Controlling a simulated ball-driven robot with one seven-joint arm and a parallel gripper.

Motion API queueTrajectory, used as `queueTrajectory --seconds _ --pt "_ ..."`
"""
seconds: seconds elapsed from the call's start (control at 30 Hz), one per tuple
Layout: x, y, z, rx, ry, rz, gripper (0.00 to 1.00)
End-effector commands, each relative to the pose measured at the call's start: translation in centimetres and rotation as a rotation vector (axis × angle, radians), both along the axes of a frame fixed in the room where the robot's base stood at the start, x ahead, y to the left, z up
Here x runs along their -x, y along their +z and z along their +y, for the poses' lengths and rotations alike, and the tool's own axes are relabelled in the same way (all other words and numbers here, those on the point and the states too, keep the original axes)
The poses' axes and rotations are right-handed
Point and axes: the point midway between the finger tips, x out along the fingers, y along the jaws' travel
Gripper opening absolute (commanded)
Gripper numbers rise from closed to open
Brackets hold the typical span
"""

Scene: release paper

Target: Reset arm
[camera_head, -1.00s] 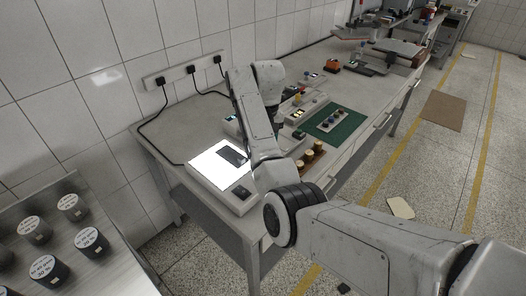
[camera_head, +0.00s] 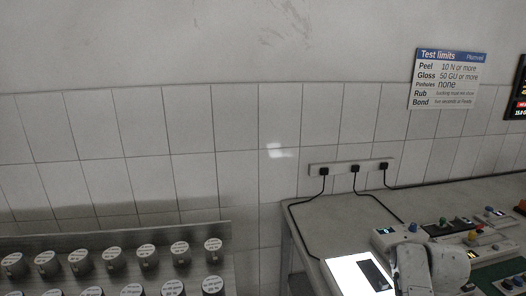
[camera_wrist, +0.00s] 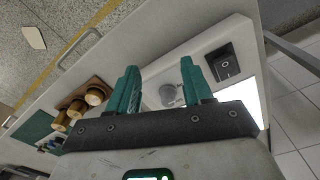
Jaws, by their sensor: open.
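My gripper (camera_wrist: 160,82) is open in the wrist view, its two teal fingers well apart with nothing held between them. Part of my arm shows at the lower right of the head view; the gripper itself is outside that view.
A wooden rack with brass-coloured cylinders (camera_wrist: 84,102) and a green mat (camera_wrist: 36,128) lie on the bench left of my fingers. A rack of labelled dark cups (camera_head: 112,259) stands at lower left. A socket strip (camera_head: 350,168) and test-limits sign (camera_head: 447,80) are on the wall.

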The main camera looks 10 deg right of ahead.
Motion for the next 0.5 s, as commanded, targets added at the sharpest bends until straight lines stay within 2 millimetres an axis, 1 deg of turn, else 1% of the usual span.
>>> queueTrajectory --seconds 0.03,0.17,0.2,0.37,0.4,0.47,0.5 --pt "1.8 -1.8 0.9 0.013 0.016 0.003 0.5" --pt "5.9 -5.0 3.0 0.038 0.058 -0.002 0.5" --pt "7.2 -5.7 3.7 0.045 0.073 -0.005 0.5" --pt "12.5 -8.2 6.5 0.058 0.133 -0.015 0.5" --pt "13.9 -8.6 7.2 0.059 0.148 -0.017 0.5" --pt "16.0 -9.1 8.3 0.059 0.174 -0.023 0.5" --pt "17.5 -9.4 9.1 0.058 0.191 -0.026 0.5"
